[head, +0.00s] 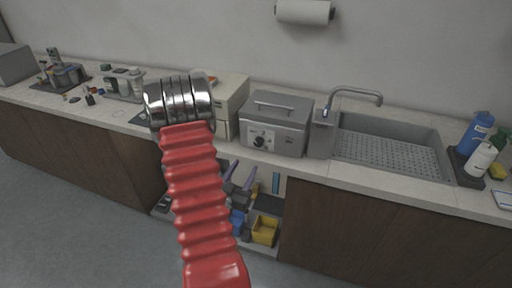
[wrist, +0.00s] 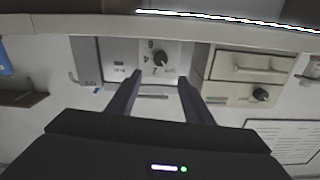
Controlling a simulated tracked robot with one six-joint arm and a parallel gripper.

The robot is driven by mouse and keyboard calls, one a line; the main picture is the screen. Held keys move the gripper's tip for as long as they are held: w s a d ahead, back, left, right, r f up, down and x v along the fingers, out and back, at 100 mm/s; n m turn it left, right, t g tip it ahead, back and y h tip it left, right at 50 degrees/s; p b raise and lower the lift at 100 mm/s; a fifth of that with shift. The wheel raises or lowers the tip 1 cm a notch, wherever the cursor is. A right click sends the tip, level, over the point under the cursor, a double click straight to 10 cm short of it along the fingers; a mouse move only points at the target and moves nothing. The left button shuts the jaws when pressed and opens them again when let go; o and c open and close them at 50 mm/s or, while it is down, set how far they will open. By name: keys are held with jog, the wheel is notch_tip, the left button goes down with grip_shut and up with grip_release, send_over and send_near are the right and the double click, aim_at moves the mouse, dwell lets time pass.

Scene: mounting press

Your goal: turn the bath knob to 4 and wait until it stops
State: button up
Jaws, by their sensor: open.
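The bath is a grey metal box (head: 278,122) with a bar handle on its lid, on the counter left of the sink. Its dark round bath knob (head: 259,142) is on the front panel; it also shows in the wrist view (wrist: 160,58). The dial marks are too small to read, so I cannot tell the knob's setting. My gripper (wrist: 159,77) is open and empty. Its two dark fingers point toward the bath panel, with the knob between and beyond their tips, apparently untouched. In the head view my gripper is not visible.
A beige machine (head: 229,100) stands close left of the bath; in the wrist view it has its own dark knob (wrist: 260,94). A tap (head: 355,95) and sink (head: 440,150) are at right. Open shelves with a yellow bin (head: 264,231) lie below the counter.

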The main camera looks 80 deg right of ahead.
aim_at(258, 144)
jog(key=shift+d, duration=0.1)
jog(key=d, duration=0.9)
jog(key=s+d, duration=0.1)
jog(key=d, duration=0.3)
jog(key=shift+s+d, duration=0.1)
jog(key=shift+d, duration=0.2)
jog(key=c, duration=1.1)
